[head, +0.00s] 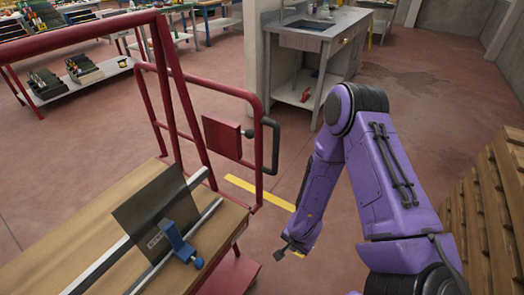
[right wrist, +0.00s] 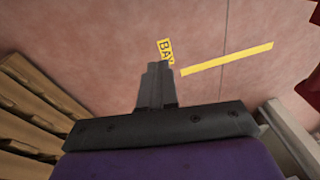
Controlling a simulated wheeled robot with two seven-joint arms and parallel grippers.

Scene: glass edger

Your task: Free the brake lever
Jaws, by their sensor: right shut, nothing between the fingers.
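My right gripper (head: 283,252) hangs low over the floor, to the right of the red cart's near end and apart from it. In the right wrist view its fingers (right wrist: 157,82) are together, with nothing between them, pointing at the floor. I cannot make out for sure which part is the brake lever. The red cart frame (head: 168,90) has a swung-out gate with a red plate (head: 222,137), a small dark knob (head: 248,133) and a black bent handle (head: 274,148). My left gripper is out of view.
A dark sheet (head: 152,212) and a blue clamp (head: 178,242) sit on the cart's wooden top (head: 75,238). Yellow floor tape (head: 258,193) runs by the cart; it also shows in the right wrist view (right wrist: 225,58). Wooden pallets (head: 490,215) stand right. A sink bench (head: 310,40) is behind.

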